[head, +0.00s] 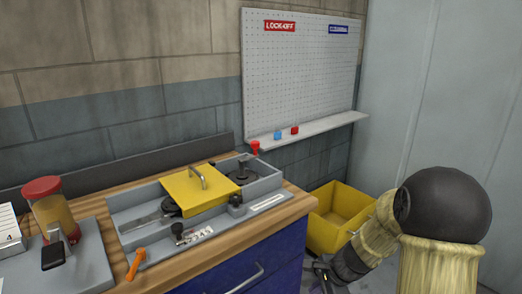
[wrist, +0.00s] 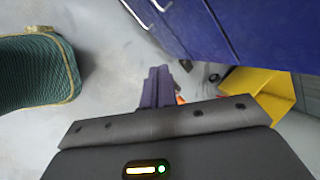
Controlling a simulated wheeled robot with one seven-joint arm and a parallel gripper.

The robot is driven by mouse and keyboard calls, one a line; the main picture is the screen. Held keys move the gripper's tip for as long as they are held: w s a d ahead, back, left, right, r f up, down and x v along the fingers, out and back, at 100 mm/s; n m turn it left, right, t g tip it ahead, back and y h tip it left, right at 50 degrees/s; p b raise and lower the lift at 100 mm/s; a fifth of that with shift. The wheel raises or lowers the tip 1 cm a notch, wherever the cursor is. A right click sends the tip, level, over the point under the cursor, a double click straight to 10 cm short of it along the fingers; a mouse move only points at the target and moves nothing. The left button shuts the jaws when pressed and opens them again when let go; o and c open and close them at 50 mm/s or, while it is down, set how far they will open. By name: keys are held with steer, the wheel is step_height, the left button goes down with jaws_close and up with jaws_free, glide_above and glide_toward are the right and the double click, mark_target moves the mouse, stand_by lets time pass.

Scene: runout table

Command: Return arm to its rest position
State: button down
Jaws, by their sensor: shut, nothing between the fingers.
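My gripper (wrist: 157,88) shows in the wrist view with its two fingers side by side and shut, nothing between them. It hangs over the grey floor, beside the blue cabinet. In the head view my arm is folded at the lower right, its wrist part (head: 350,264) low in front of the yellow bin, and the fingertips are not clear there. My gripper is apart from the workbench (head: 293,207) and touches nothing that I can see.
The yellow bin (head: 339,212) stands on the floor right of the blue cabinet (head: 262,262); it also shows in the wrist view (wrist: 262,85). A grey fixture with a yellow lid (head: 200,190) sits on the bench. A green woven object (wrist: 35,75) is at left, with open floor between.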

steer(key=s+r+n+h, duration=0.2)
steer(key=s+r+n, duration=0.1)
steer(key=s+n, duration=0.45)
steer(key=s+r+n+h, duration=0.2)
steer(key=s+r+n, duration=0.2)
steer(key=s+n, duration=0.4)
step_height(320, 180, up, 19)
steer(key=p, duration=2)
steer(key=shift+w+r+g+p, duration=0.2)
steer(key=shift+w+g+p, duration=0.1)
steer(key=shift+w, duration=0.15)
steer(key=shift+d, duration=0.1)
